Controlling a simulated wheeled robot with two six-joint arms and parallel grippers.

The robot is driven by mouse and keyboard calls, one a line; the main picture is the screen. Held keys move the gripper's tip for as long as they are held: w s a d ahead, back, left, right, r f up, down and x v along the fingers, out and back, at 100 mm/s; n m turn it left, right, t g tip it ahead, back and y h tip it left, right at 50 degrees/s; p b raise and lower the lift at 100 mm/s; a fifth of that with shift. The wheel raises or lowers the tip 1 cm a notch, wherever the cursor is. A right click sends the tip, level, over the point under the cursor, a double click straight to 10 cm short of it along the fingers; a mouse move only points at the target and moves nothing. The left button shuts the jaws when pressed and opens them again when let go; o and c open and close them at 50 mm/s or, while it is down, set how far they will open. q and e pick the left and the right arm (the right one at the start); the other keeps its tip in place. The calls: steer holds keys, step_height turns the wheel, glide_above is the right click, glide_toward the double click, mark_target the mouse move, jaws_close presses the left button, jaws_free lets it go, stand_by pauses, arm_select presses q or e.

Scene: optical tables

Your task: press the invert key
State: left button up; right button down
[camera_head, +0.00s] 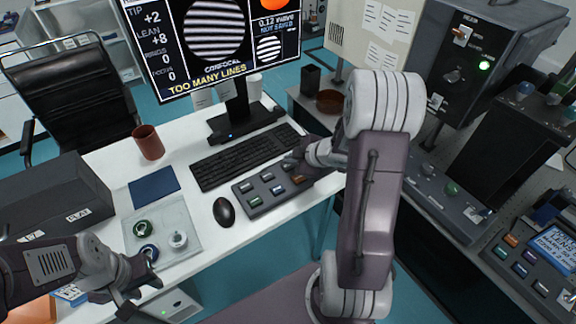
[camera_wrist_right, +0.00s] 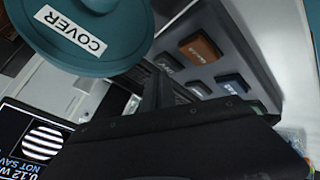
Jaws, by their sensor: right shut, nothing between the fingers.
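A dark keypad (camera_head: 264,201) lies on the white desk in front of the keyboard. It carries several grey keys and one orange key (camera_head: 297,179); the orange key also shows in the right wrist view (camera_wrist_right: 201,49). The key labels are too small or blurred to read, so I cannot tell which is the invert key. My right gripper (camera_head: 291,157) is shut and empty at the keypad's far right edge; I cannot tell whether it touches a key. My left gripper (camera_head: 148,284) is open and empty near the desk's front left edge.
A mouse (camera_head: 223,211) and keyboard (camera_head: 245,158) are close to the keypad. A tray (camera_head: 189,217) with small round parts stands at left. A monitor (camera_head: 213,50) reads "TOO MANY LINES". A teal disc marked COVER (camera_wrist_right: 60,22) is close to my right wrist camera.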

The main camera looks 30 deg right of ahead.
mark_target(290, 167)
steer(key=shift+f+b, duration=0.3)
steer(key=shift+f, duration=0.15)
stand_by(0.6)
steer(key=shift+r+p, duration=0.85)
steer(key=shift+p, duration=0.1)
step_height(290, 167, up, 5)
steer(key=p, duration=0.5)
steer(key=shift+r, duration=0.1)
stand_by(0.6)
